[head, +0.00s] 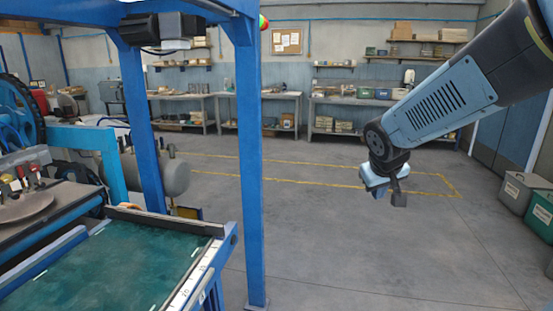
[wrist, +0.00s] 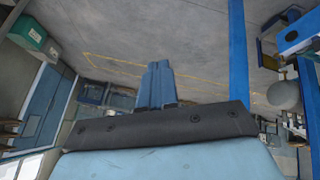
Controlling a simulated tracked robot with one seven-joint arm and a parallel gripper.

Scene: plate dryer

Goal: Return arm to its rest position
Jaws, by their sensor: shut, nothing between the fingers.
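My gripper (head: 384,194) hangs at the end of my arm on the right of the head view, in free air over the bare concrete floor. It points downward and is apart from everything around it. In the wrist view my gripper's two blue fingers (wrist: 156,66) are together with nothing between them. The plate dryer's blue frame (head: 247,150) stands to the left of my arm in the head view, with a clear gap between them. Its blue post also shows in the wrist view (wrist: 238,50), right of the fingers.
A green-topped table (head: 110,262) fills the lower left. Bins (head: 523,191) stand on the floor at the far right. Workbenches (head: 340,102) and shelves line the back wall. A grey tank (head: 172,178) sits behind the frame. The floor around my gripper is clear.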

